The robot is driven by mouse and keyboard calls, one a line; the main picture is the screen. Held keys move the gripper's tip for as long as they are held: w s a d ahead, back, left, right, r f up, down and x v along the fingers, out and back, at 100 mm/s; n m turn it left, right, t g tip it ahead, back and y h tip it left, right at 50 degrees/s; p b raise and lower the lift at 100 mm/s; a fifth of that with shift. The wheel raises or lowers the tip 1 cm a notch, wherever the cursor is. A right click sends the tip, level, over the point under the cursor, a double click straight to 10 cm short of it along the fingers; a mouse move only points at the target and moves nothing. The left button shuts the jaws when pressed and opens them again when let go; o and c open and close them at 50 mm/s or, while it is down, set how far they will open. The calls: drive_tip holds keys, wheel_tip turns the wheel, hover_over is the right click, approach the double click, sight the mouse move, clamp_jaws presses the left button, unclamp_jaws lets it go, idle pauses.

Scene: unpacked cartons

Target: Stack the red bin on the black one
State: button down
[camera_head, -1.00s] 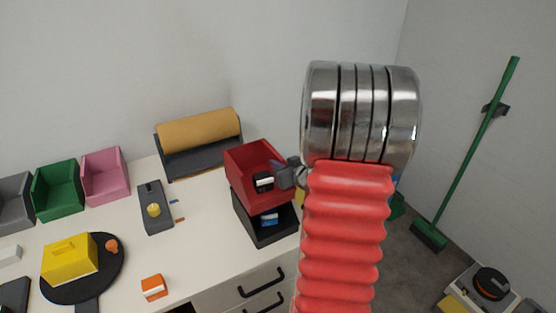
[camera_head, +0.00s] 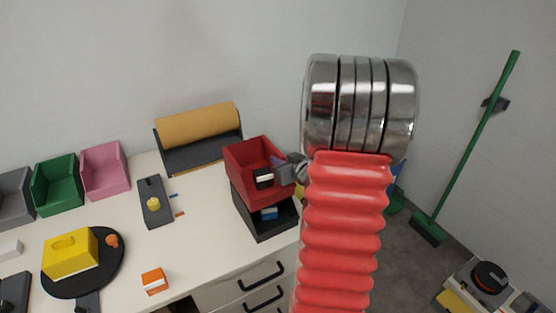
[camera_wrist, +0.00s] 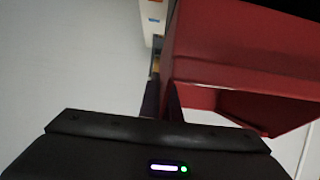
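The red bin (camera_head: 251,158) is at the back right of the table, directly above the black bin (camera_head: 263,228). It holds a small dark item with a white label. The black bin stands on the table with a blue item inside. The red bin covers the black bin's upper back part; whether the two touch cannot be told. My gripper (camera_head: 290,172) is at the red bin's right side and appears shut on its wall. In the wrist view the red bin (camera_wrist: 240,45) fills the upper right, with its wall at the dark fingers (camera_wrist: 163,98).
A roll holder (camera_head: 198,135) stands behind, to the left. Pink (camera_head: 106,170) and green bins (camera_head: 57,185) stand at the left. A dark tool (camera_head: 154,202), a yellow block (camera_head: 70,253) on a round black plate and an orange box (camera_head: 154,281) lie on the table.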

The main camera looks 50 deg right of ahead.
drive_tip(key=shift+f, duration=0.25)
drive_tip(key=c, duration=2.5)
unclamp_jaws()
drive_tip(key=o, duration=0.6)
drive_tip(key=shift+f, duration=0.1)
drive_tip(key=v, duration=1.3)
drive_tip(key=shift+s, duration=0.4)
drive_tip(key=shift+w, duration=0.1)
